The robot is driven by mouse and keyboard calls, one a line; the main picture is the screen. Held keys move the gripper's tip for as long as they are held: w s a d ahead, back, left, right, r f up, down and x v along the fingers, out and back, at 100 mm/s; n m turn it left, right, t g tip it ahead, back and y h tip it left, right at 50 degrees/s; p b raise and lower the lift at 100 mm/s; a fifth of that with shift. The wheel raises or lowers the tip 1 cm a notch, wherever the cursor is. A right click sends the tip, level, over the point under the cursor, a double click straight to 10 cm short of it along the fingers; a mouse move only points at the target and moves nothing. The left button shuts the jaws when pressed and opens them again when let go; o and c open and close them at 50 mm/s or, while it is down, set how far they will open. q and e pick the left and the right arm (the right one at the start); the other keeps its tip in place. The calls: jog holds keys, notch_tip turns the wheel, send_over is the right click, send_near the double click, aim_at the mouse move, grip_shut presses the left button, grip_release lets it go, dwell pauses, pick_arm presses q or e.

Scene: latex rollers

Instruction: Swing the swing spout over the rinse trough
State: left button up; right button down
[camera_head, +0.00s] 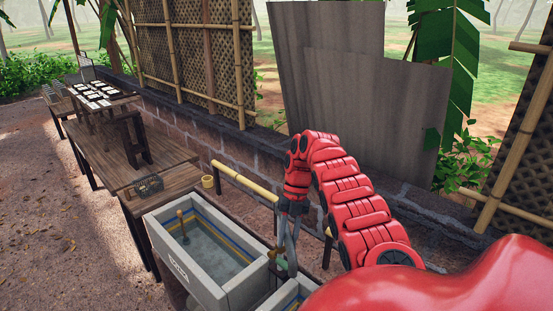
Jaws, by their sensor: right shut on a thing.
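My right gripper (287,245) comes down from the right on a red arm. Its fingers are shut at a small greenish part (281,265) between two troughs, which looks like the end of the swing spout; the fingers hide much of it. A large grey trough (158,237) with a blue and yellow band inside holds water and stands left of the gripper. Its lettering is too small to read. A second trough (272,302) shows at the bottom edge, mostly hidden by my red body. I cannot tell which is the rinse trough. My left gripper is out of view.
A yellow bamboo pipe (245,182) runs along the brick wall (190,140) behind the troughs, close to my gripper. A wooden table (125,165) with a stool-like frame stands at the left. The ground at left is open.

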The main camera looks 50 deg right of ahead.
jog(key=shift+s+d+r, duration=0.1)
jog(key=shift+d, duration=0.05)
dwell(0.3)
jog(key=c, duration=0.6)
grip_release()
